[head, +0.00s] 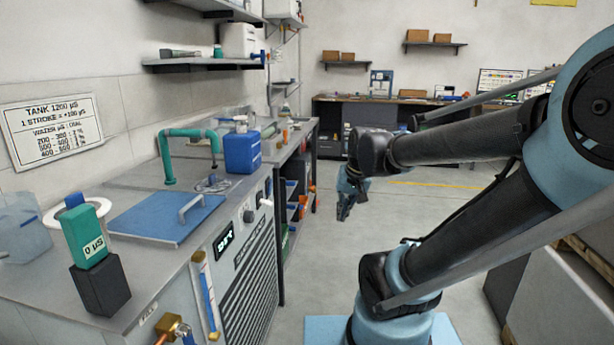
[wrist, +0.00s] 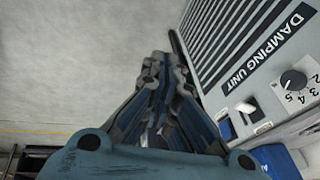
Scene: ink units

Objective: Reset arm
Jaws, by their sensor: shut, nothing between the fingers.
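My arm reaches in from the right in the head view and ends at my gripper (head: 345,205), which hangs over the open floor to the right of the counter. My gripper also shows in the wrist view (wrist: 158,68), with its fingertips together and nothing between them. It touches nothing that I can see. The damping unit (wrist: 240,60), with vent slots and a dial, is beside the fingers at the right of the wrist view.
A grey counter (head: 60,270) runs along the left with a blue lid (head: 165,215), a green tap (head: 165,150), a blue container (head: 242,152) and a green meter on a black block (head: 100,287). A workbench (head: 330,110) stands at the back. Grey floor (head: 440,205) is clear between.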

